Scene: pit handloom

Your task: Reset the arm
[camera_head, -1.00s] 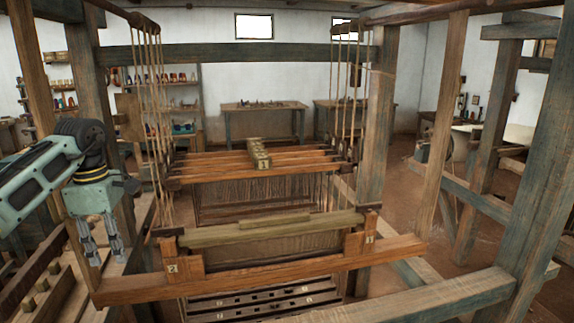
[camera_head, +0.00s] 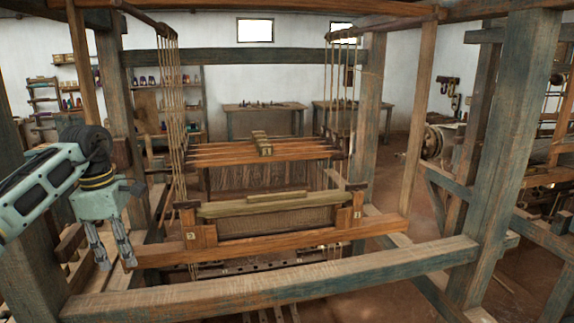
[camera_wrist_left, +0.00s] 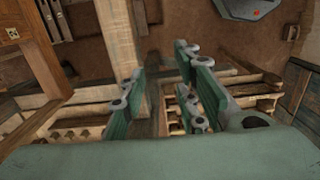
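My left gripper (camera_head: 113,254) hangs at the left of the head view, pointing down beside the left end of the loom's front wooden beam (camera_head: 290,242). My right gripper is in neither view.
A thick front frame beam (camera_head: 270,284) crosses low in front of me. A heavy post (camera_head: 505,150) stands at the right. Shelves with spools (camera_head: 150,82) and tables (camera_head: 262,107) line the back wall. Open floor (camera_head: 395,185) shows right of the loom.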

